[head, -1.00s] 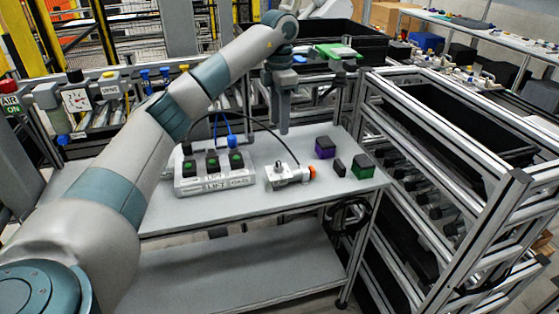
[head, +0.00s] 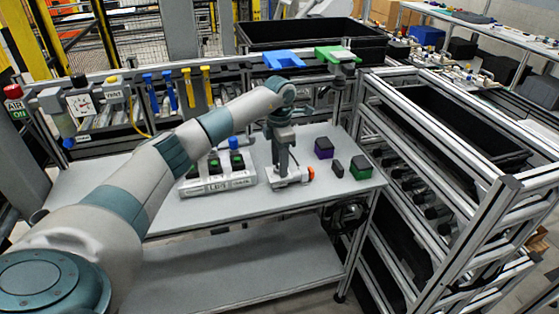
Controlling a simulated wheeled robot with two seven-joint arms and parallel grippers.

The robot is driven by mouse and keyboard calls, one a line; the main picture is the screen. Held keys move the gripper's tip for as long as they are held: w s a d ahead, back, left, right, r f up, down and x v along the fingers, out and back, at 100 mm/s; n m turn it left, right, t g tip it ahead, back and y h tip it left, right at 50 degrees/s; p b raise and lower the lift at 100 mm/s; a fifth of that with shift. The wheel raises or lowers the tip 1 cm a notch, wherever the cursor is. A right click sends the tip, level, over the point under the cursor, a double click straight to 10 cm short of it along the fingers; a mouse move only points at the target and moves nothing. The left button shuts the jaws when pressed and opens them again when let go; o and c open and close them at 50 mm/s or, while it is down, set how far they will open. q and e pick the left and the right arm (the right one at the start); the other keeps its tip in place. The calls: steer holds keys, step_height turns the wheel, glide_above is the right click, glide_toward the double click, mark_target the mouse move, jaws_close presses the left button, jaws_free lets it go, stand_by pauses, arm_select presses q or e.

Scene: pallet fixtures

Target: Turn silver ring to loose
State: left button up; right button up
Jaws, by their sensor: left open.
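A small silver fitting (head: 291,178) with an orange end (head: 311,173) lies on the grey table top. A separate silver ring on it is too small to make out. My left gripper (head: 281,170) points down right at the fitting and hides part of its left and middle. Its jaws are open; whether the fingers touch the fitting cannot be told. My right gripper is not in view.
A LIFT button box (head: 215,184) stands left of the fitting, partly behind my left arm. The front of the table (head: 215,211) is clear.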

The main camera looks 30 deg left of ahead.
arm_select(q)
steer(key=c, duration=1)
steer(key=shift+c, duration=0.2)
